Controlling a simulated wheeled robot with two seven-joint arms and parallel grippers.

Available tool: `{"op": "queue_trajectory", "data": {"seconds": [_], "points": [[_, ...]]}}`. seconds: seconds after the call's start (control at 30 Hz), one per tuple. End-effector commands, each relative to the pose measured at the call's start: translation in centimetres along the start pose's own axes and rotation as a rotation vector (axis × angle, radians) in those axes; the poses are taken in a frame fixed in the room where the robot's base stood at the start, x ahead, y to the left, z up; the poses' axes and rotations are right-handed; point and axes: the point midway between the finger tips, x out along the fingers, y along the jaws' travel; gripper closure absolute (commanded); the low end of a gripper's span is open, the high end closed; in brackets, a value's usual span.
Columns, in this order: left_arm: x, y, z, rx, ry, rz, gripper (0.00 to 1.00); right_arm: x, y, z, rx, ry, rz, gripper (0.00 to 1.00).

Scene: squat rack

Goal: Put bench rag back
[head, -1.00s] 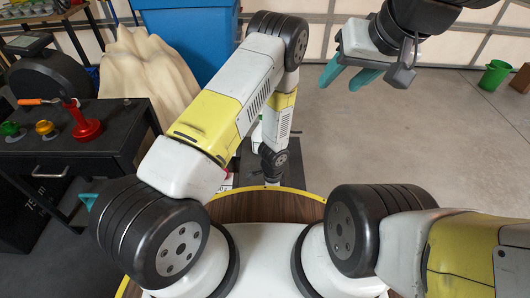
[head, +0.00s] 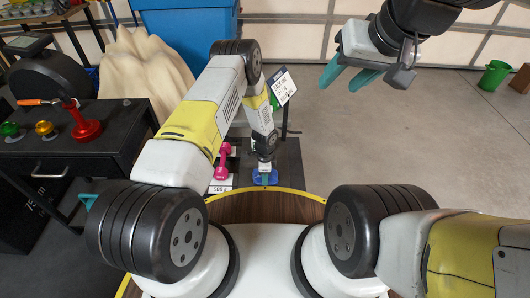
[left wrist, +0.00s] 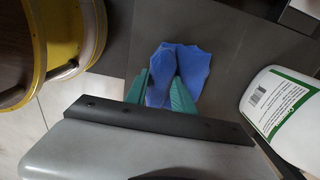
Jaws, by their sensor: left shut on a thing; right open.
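The blue rag (left wrist: 186,68) shows in the left wrist view, bunched between and beyond the teal fingertips of my left gripper (left wrist: 163,92). My left gripper is shut on it. In the head view, the rag (head: 265,178) is a small blue patch below my left gripper (head: 265,167), over a dark grey surface (head: 291,160). I cannot tell whether the rag touches that surface. My right gripper (head: 350,76) is open and empty, high above the floor at the upper right.
A white bottle with a green label (left wrist: 280,105) is close on the right in the left wrist view. A black table (head: 75,150) stands at left; floor at right is mostly clear.

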Motion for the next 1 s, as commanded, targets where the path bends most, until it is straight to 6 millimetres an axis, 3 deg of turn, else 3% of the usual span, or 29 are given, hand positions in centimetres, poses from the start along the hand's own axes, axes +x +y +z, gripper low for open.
{"op": "queue_trajectory", "data": {"seconds": [0.3,0.33,0.43,0.77,1.0], "points": [[0.3,0.0,0.0,0.0,0.0,0.0,1.0,0.0,0.0,0.0,0.0,0.0,0.0,0.53],[0.3,0.0,0.0,0.0,0.0,0.0,0.66,0.0,0.0,0.0,0.0,0.0,0.0,0.53],[0.2,0.0,0.0,0.0,0.0,-0.001,0.48,0.0,0.0,0.0,0.0,0.0,0.0,0.53],[-0.2,-0.1,0.0,0.0,0.0,-0.002,0.48,0.0,0.0,0.0,0.0,0.0,0.0,0.53],[-4.4,-0.2,-0.1,0.0,0.002,-0.004,0.48,0.0,0.0,0.0,0.0,0.0,0.0,0.53]]}}
